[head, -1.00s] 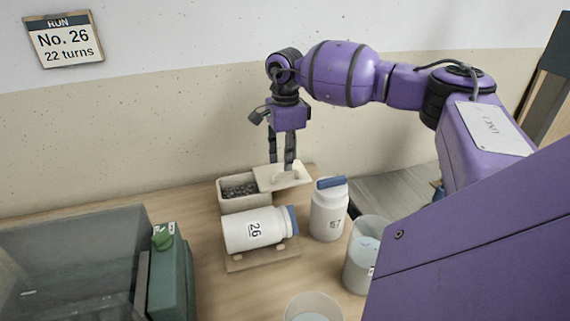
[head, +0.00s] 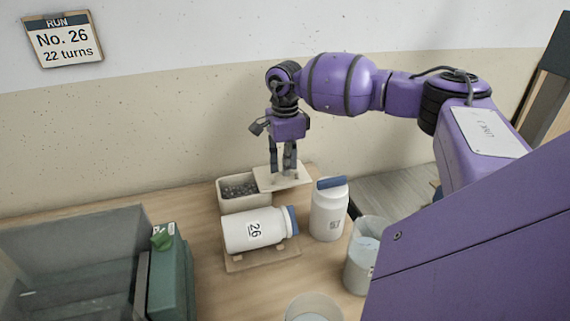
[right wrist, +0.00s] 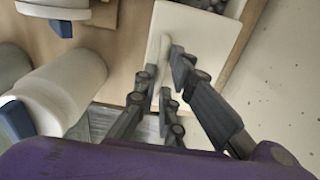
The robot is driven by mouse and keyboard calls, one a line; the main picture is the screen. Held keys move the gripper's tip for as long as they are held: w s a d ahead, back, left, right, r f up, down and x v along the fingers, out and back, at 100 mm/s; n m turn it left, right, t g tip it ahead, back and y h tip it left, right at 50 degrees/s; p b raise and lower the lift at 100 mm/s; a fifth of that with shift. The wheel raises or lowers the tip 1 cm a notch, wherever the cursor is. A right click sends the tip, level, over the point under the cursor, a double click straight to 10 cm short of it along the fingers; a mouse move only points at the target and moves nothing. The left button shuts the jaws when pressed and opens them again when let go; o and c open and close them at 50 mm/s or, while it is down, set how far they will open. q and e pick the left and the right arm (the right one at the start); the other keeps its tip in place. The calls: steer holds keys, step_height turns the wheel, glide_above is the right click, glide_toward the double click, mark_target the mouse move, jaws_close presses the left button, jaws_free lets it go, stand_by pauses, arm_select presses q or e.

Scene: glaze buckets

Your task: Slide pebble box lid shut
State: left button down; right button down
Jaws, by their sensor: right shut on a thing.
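The cream pebble box (head: 246,206) stands at the back of the table, with dark pebbles (head: 238,190) showing in its open left part. Its pale lid (head: 301,179) lies over the right end and sticks out to the right. My right gripper (head: 283,174) points down at the lid and is shut on the lid's raised handle. In the right wrist view the fingertips (right wrist: 165,85) flank the pale handle (right wrist: 164,52) on the lid (right wrist: 213,28). In the head view the fingers mostly hide the handle. My left gripper is out of view.
A white jar marked 26 (head: 253,231) lies on a wooden cradle (head: 250,263) in front of the box. A blue-capped white jar (head: 328,213) stands to the right. A clear beaker (head: 363,262), a green canister (head: 172,280) and a grey bin (head: 75,260) stand nearer.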

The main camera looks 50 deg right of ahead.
steer(key=w+a, duration=0.1)
steer(key=a, duration=0.2)
steer(key=w+a, duration=0.2)
steer(key=a, duration=0.1)
steer(key=w+a, duration=0.2)
steer(key=a, duration=0.2)
steer(key=shift+w+f, duration=0.1)
steer(key=c, duration=1.9)
jaws_free()
step_height(320, 180, up, 12)
